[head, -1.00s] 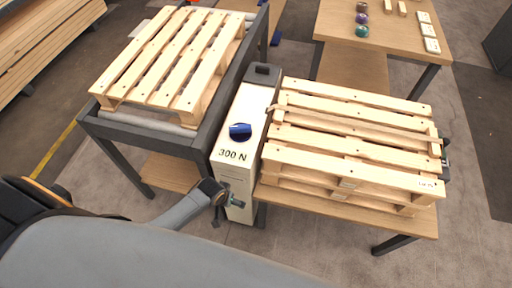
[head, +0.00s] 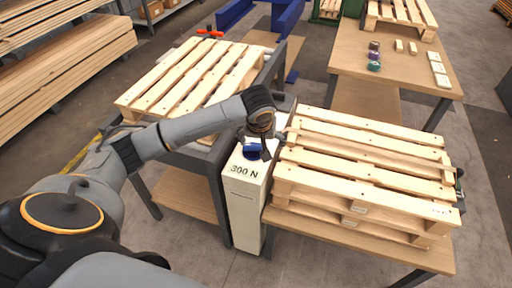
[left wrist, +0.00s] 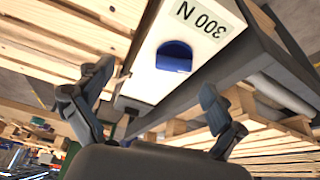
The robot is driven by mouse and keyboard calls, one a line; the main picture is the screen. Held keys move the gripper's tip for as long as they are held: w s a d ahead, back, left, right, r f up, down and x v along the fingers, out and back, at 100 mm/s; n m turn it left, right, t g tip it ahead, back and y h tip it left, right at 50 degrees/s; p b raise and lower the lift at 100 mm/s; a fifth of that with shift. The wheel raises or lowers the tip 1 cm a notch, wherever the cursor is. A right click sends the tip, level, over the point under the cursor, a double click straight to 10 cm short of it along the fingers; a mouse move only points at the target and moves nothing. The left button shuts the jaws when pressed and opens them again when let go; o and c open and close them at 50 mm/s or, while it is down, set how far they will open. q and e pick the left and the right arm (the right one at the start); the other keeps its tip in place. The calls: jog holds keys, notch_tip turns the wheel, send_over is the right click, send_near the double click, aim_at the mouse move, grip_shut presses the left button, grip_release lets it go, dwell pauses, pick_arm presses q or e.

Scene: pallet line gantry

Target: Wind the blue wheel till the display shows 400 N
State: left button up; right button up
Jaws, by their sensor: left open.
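The blue wheel (head: 252,151) sits on top of a narrow white cabinet (head: 243,208) between two tables. The display (head: 244,171) on the cabinet reads 300 N. My left gripper (head: 258,142) is above the wheel and partly hides it in the head view. In the left wrist view the blue wheel (left wrist: 174,55) shows whole, with the display (left wrist: 202,18) beside it. The fingers of my left gripper (left wrist: 152,100) are spread apart with nothing between them, and the wheel lies beyond their tips. My right gripper is not in view.
A wooden pallet (head: 190,78) lies on the roller table at left. Stacked pallets (head: 360,165) stand on the wooden table close to the cabinet's right.

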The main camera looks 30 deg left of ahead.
aim_at(253, 145)
pick_arm(q)
jog(key=a+r+n, duration=0.2)
jog(key=a+r, duration=0.2)
jog(key=shift+y, duration=0.5)
jog(key=x, duration=0.9)
jog(key=b+x, duration=0.1)
jog(key=x, duration=0.4)
jog(key=shift+w+d, duration=0.35)
jog(key=c, duration=1.2)
